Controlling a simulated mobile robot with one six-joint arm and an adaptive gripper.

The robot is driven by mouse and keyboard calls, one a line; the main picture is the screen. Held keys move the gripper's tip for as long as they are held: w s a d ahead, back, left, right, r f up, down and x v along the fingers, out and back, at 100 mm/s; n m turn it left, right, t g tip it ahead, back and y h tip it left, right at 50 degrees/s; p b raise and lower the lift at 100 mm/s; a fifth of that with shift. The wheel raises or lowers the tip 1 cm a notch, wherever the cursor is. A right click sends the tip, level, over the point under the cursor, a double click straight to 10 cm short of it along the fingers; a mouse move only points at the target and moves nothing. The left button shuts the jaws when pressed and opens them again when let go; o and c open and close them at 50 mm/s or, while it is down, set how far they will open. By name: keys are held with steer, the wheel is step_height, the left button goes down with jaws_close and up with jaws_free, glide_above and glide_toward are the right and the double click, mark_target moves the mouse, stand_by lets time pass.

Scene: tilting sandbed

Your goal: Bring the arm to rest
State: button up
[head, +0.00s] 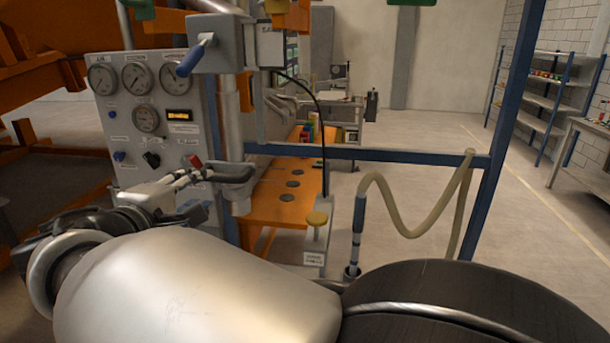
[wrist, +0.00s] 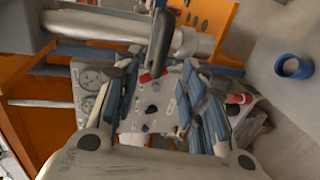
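My arm crosses the bottom of the head view, with its large pale link (head: 190,300) in front. Its far end reaches left toward the gauge panel (head: 150,120), where the gripper is partly hidden and hard to separate from a dark handle. In the wrist view my gripper (wrist: 160,68) is open, its two blue-padded fingers apart. Nothing is held between them. The gauge panel (wrist: 140,118) shows through the gap, turned sideways. A grey bar with a rounded end (wrist: 160,35) shows near the fingertips; I cannot tell whether it touches them.
A grey box with a blue-handled lever (head: 196,55) stands above the panel. An orange bench (head: 285,190), a blue frame post (head: 500,120) and a hanging beige hose (head: 410,225) lie beyond the arm. Shelves (head: 540,90) stand far right.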

steer(key=s+d+f+m+g+h, duration=0.1)
steer(key=s+d+f+m+g, duration=0.15)
steer(key=d, duration=0.75)
steer(key=s+d+f+m+g+h, duration=0.1)
steer(key=d+f+m+g+h, duration=0.15)
steer(key=d, duration=0.65)
steer(key=s+d+f+m+g, duration=0.1)
steer(key=d+m+g, duration=0.15)
steer(key=d, duration=0.75)
steer(key=s+d+f+m+g+y, duration=0.1)
steer(key=s+d+f+m, duration=0.2)
steer(key=s, duration=0.3)
steer(key=s+d+f+m+g+y, duration=0.1)
steer(key=s+d+f+m+y, duration=0.1)
steer(key=s, duration=0.5)
steer(key=s+d+f+m+g+y, duration=0.1)
steer(key=s+d+f+m, duration=0.2)
steer(key=s+f, duration=0.3)
steer(key=shift+s+d+m, duration=0.35)
steer(key=shift+s+m, duration=0.3)
steer(key=shift+m, duration=0.2)
